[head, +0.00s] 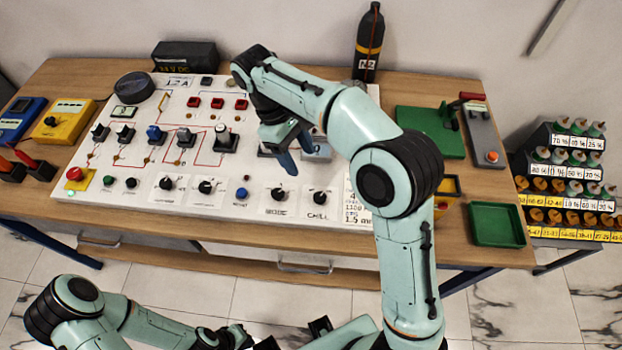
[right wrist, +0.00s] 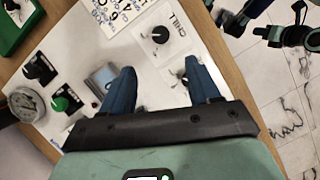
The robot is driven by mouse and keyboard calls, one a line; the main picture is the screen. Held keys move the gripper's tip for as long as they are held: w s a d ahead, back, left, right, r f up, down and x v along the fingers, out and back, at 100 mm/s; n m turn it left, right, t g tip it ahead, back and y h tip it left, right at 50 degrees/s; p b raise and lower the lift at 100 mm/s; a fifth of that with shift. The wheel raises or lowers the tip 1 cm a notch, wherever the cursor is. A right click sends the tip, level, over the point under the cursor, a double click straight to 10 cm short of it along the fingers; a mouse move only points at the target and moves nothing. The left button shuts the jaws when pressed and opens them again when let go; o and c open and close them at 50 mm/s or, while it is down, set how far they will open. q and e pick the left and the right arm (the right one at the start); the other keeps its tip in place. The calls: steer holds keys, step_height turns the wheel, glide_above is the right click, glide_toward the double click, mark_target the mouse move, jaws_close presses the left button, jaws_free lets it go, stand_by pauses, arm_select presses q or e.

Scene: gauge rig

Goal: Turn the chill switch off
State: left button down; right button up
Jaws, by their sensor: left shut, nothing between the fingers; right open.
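The chill switch (head: 320,197) is a black rotary knob on a white plate labelled CHILL, at the front right of the white panel (head: 262,203). In the right wrist view the chill switch (right wrist: 160,35) lies beyond the fingertips, roughly between their lines and untouched. Its exact pointer setting is too small to tell. My right gripper (head: 290,170) hangs above the panel, behind the chill switch; its blue fingers are open and empty in the right wrist view (right wrist: 160,75). My left gripper (head: 238,337) is shut and empty, low at the bottom edge, away from the panel.
The MODE knob (head: 278,194) sits just left of the chill switch, with a blue button (head: 242,193) further left. A printed card lies to its right, partly behind my right arm. A green tray (head: 496,224) and a black N2 bottle (head: 369,45) stand on the table.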

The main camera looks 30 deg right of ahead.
mark_target(319, 196)
steer(key=b+x, duration=0.1)
steer(key=x, duration=0.6)
steer(key=b+x, duration=0.1)
steer(key=x, duration=0.3)
steer(key=shift+s+d+b, duration=0.1)
steer(key=shift+s+b, duration=0.2)
steer(key=shift+b, duration=0.05)
steer(key=shift+s+d+f, duration=0.15)
steer(key=shift+f, duration=0.5)
arm_select(q)
steer(key=s+f, duration=0.1)
steer(key=f, duration=0.1)
steer(key=s+f, duration=0.1)
steer(key=f, duration=0.1)
steer(key=shift+s, duration=0.2)
steer(key=shift+r, duration=0.1)
arm_select(e)
steer(key=c, duration=1)
